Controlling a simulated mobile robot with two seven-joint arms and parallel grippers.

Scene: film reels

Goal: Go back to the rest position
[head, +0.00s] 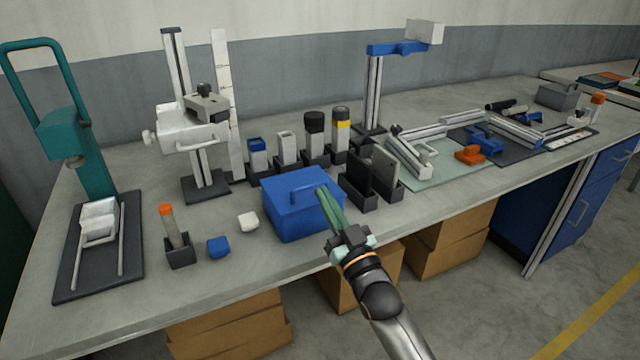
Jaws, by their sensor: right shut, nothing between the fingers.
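My right gripper (327,200) shows in the head view, its arm coming in from the lower right. Its green fingers are shut with nothing between them. They overlap the right side of the blue lidded box (290,222) in the picture; I cannot tell whether they touch it. The box stands near the front edge of the grey workbench (150,310), with its handle on top. My left gripper is not in view.
Left of the box are a white block (248,221), a blue block (218,246) and an orange-capped tube (171,225) in a holder. A teal press (80,150) stands far left. Black holders (358,190) stand right of the box. Cardboard boxes (450,240) sit under the bench.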

